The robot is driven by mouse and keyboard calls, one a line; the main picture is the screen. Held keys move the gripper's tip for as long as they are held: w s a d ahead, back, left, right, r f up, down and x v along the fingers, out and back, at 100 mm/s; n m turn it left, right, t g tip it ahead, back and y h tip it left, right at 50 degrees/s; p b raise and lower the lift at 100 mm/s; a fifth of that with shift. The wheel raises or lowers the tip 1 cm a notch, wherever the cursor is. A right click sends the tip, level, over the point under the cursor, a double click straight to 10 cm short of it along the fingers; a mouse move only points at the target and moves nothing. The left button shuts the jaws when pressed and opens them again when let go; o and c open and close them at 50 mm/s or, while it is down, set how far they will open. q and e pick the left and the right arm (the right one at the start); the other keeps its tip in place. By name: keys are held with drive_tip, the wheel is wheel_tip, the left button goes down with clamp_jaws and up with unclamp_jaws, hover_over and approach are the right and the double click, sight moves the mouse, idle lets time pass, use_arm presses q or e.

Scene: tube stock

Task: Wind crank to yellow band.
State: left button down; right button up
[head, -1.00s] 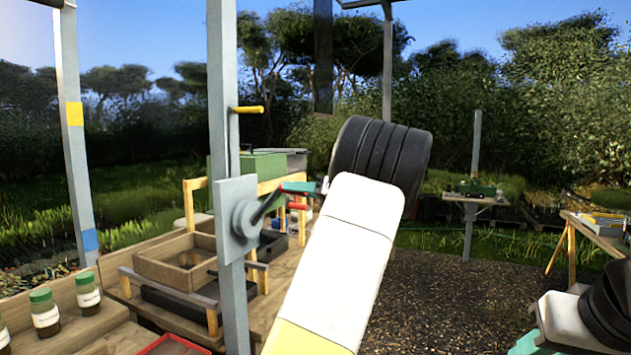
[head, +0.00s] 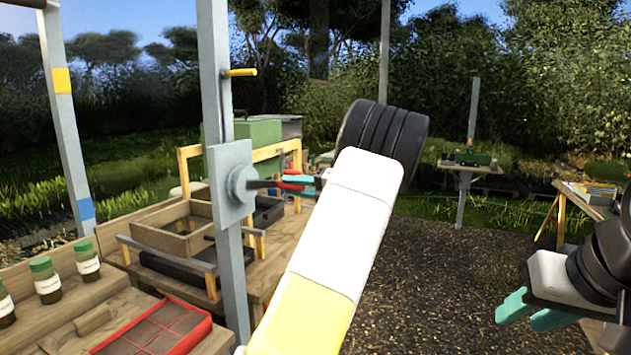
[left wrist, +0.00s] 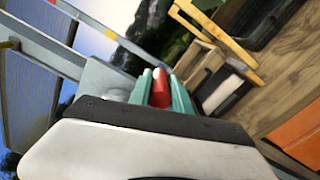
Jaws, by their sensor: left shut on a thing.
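The crank's round grey hub (head: 240,185) sits on a square plate on the near grey post (head: 212,100). A dark crank arm (head: 262,184) runs from it almost level to the right, ending at a red handle (head: 290,187). My left gripper (head: 298,179) is shut on the red handle; its teal fingers lie on either side of the handle (left wrist: 160,88) in the left wrist view. The yellow band (head: 62,80) is high on the left post, with a blue band (head: 87,209) lower down. My right gripper (head: 532,310) is open and empty at the lower right.
A yellow peg (head: 240,72) sticks out of the near post above the crank. Green-lidded jars (head: 47,280) and a red tray (head: 155,335) stand on the bench at lower left. A wooden box (head: 175,232) is behind the post. The gravel at right centre is open.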

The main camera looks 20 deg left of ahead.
use_arm(q)
drive_tip(key=shift+f, duration=0.2)
idle(0.3)
drive_tip(key=c, duration=1.2)
unclamp_jaws()
drive_tip(key=d, duration=0.8)
drive_tip(key=shift+s, duration=0.3)
